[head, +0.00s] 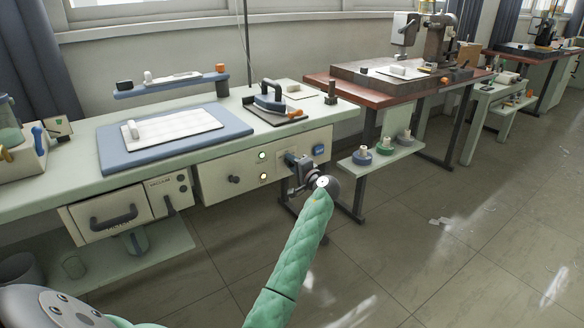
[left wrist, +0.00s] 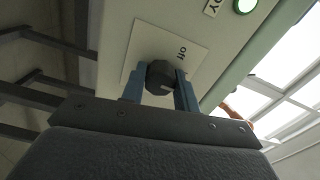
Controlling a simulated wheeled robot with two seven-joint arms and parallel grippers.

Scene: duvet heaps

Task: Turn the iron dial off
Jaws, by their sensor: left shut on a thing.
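The iron dial (left wrist: 158,77) is a dark faceted knob on a white plate (left wrist: 197,58) in the left wrist view. The word "off" is printed on the plate, up and right of the knob. My left gripper (head: 293,161) is at the front panel of the green bench, and its blue fingers (left wrist: 184,92) are shut on the dial, one on each side. Which way the dial points is not clear. In the head view my gripper mostly hides the dial. The iron (head: 268,97) stands on a dark pad above. My right gripper is not in view.
The front panel (head: 215,188) also carries another dark knob (head: 233,180), a lit green lamp (head: 262,155) and a blue switch (head: 318,149). A low shelf with spools (head: 362,156) is close on the right. The floor (head: 400,240) in front is mostly clear.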

